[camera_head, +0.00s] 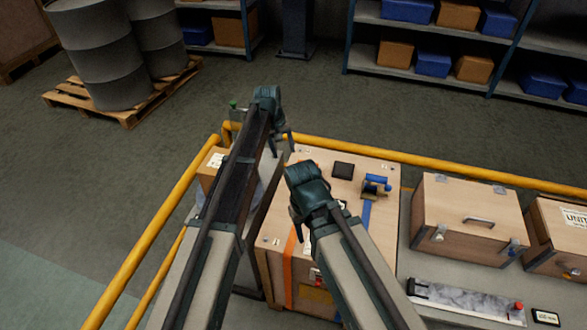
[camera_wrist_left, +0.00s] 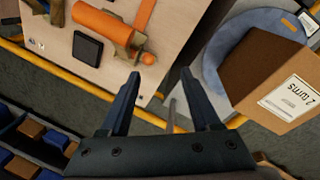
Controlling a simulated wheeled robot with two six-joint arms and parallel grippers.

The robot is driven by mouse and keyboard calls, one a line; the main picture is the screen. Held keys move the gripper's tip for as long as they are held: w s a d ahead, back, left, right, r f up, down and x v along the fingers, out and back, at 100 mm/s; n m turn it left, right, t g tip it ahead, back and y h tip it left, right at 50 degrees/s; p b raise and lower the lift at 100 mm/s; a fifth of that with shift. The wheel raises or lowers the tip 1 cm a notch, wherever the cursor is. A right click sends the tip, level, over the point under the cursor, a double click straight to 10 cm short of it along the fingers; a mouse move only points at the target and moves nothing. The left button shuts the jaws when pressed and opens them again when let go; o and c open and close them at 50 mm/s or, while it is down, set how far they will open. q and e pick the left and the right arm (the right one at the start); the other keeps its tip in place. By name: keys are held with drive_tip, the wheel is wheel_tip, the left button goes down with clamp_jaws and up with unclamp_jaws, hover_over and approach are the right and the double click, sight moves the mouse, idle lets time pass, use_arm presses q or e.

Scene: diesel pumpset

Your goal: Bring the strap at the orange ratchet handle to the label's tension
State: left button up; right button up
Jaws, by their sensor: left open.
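The orange ratchet handle (camera_wrist_left: 103,26) lies on top of the wooden crate (camera_wrist_left: 175,28), with an orange strap (camera_wrist_left: 145,12) beside it. In the head view, my right arm mostly hides the handle; the orange strap (camera_head: 290,262) runs down the crate's near face. My left gripper (camera_wrist_left: 160,78) is open and empty, its fingers apart from the handle, past the crate's edge. In the head view it (camera_head: 281,143) is at the crate's far left corner. A white label (camera_wrist_left: 291,101) on a cardboard box appears to read "2 turns". My right gripper (camera_head: 300,215) is over the crate, its jaws unclear.
A black square pad (camera_head: 343,170) and a blue ratchet (camera_head: 376,187) with a blue strap are on the crate. Yellow rails (camera_head: 440,165) border the platform. The cardboard box (camera_wrist_left: 262,65) stands beside the crate. Wooden cases (camera_head: 465,220) stand to the right.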

use_arm(q)
drive_tip(key=shift+w+d, duration=1)
drive_tip(key=shift+w, duration=0.2)
drive_tip(key=shift+f, duration=0.15)
drive_tip(key=f+b, duration=0.4)
drive_tip(key=d+f+b, duration=0.1)
drive_tip(key=f+b, duration=0.4)
drive_tip(key=d+f+b, duration=0.1)
drive_tip(key=f+b, duration=0.3)
drive_tip(key=shift+w+d+f+b, duration=0.2)
drive_tip(key=shift+w+d+b, duration=0.05)
drive_tip(key=shift+w+b, duration=0.1)
clamp_jaws()
